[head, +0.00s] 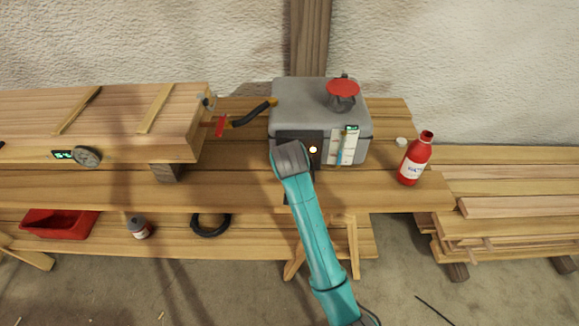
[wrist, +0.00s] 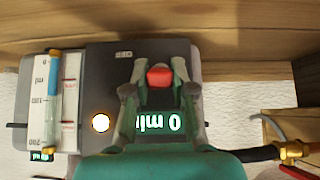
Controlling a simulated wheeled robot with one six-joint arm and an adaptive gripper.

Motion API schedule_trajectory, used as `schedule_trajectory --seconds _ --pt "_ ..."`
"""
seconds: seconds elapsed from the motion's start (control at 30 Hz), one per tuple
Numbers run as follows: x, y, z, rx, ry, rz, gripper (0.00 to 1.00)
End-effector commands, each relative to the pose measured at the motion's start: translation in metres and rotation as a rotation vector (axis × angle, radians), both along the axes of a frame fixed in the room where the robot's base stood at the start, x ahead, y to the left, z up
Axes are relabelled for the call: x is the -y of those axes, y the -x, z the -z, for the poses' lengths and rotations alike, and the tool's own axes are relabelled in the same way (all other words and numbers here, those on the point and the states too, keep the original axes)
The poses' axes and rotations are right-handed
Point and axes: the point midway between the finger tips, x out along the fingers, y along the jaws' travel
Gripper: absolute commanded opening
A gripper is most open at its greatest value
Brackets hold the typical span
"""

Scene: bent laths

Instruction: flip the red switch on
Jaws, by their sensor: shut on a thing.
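The red switch (wrist: 160,77) shows in the wrist view on the dark front panel (wrist: 107,72) of a grey steam box unit (head: 300,97). My gripper (wrist: 160,70) has a fingertip on each side of the switch and is shut on it. Whether the switch sits on or off cannot be told. In the head view my wrist covers the switch and my fingertips. A round lamp (head: 313,149) glows pale yellow on the panel; it also shows in the wrist view (wrist: 100,123). A green-lit display (wrist: 165,123), seen upside down and partly covered by my gripper, shows a 0.
A water gauge (head: 347,145) is beside the panel. A red knob (head: 342,88) tops the unit. A red bottle (head: 414,160) stands to the right. A hose (head: 252,115) leads left to a long wooden box (head: 110,120). Stacked planks (head: 510,200) lie right of the bench.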

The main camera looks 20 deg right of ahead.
Motion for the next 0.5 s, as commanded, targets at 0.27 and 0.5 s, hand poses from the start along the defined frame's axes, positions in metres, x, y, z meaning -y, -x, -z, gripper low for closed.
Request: schedule_trajectory --seconds 0.27,0.5 --pt "-0.0004 -0.0006 -0.0005 0.0 -0.002 -0.001 0.0" --pt "-0.0002 -0.0006 -0.0005 -0.001 -0.001 -0.001 0.5"
